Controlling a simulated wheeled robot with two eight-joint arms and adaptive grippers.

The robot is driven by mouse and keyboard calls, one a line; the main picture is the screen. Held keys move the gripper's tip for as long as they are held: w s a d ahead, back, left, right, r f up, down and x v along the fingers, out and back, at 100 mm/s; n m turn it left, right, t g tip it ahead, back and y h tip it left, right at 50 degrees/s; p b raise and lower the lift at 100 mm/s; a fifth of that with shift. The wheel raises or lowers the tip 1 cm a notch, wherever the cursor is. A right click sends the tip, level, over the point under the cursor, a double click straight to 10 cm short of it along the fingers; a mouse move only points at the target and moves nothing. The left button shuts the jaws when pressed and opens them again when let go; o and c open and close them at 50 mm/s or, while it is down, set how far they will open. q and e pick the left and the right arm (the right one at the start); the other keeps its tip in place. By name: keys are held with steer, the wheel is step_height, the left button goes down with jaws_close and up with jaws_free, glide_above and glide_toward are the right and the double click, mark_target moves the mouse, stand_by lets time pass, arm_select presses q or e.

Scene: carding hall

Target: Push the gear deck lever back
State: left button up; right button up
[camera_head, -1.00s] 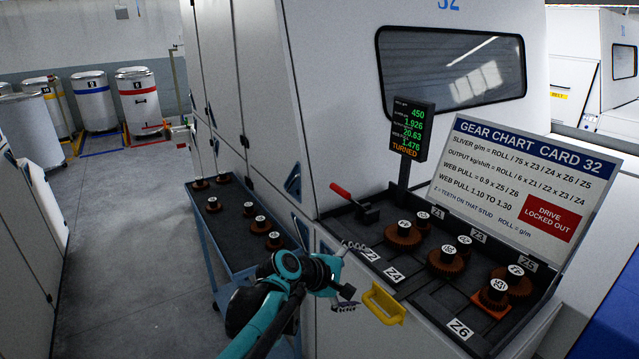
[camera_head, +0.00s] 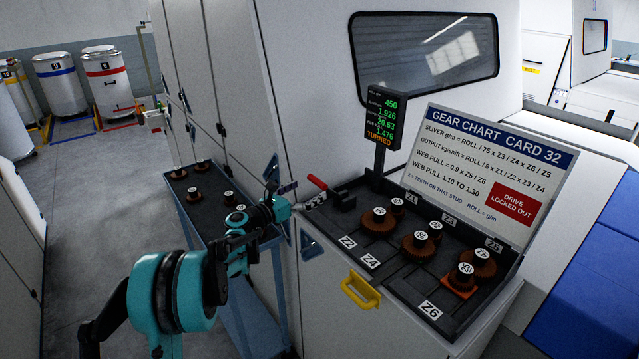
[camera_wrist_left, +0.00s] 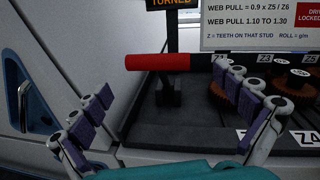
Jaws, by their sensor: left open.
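The gear deck (camera_head: 392,262) is a dark tray on the front of the white machine. Its lever, with a red grip (camera_head: 316,181) and a black mount (camera_head: 343,200), is at the deck's left end. In the left wrist view the red grip (camera_wrist_left: 150,62) lies across the upper middle, just beyond my fingers. My left gripper (camera_head: 302,195) is open and empty beside the lever's grip; I cannot tell whether a finger touches it. In the wrist view my left gripper (camera_wrist_left: 180,92) has its fingers spread to both sides. My right gripper is out of view.
Several brown gears (camera_head: 378,222) sit on the deck right of the lever. A display (camera_head: 382,120) reading TURNED and the gear chart card (camera_head: 487,172) stand behind. A yellow handle (camera_head: 360,290) juts from the front. A blue cart (camera_head: 190,212) with gears stands left.

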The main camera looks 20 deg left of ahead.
mark_target(321, 184)
arm_select(q)
steer(key=x, duration=0.5)
steer(key=shift+w+d, duration=0.1)
steer(key=shift+w, duration=0.05)
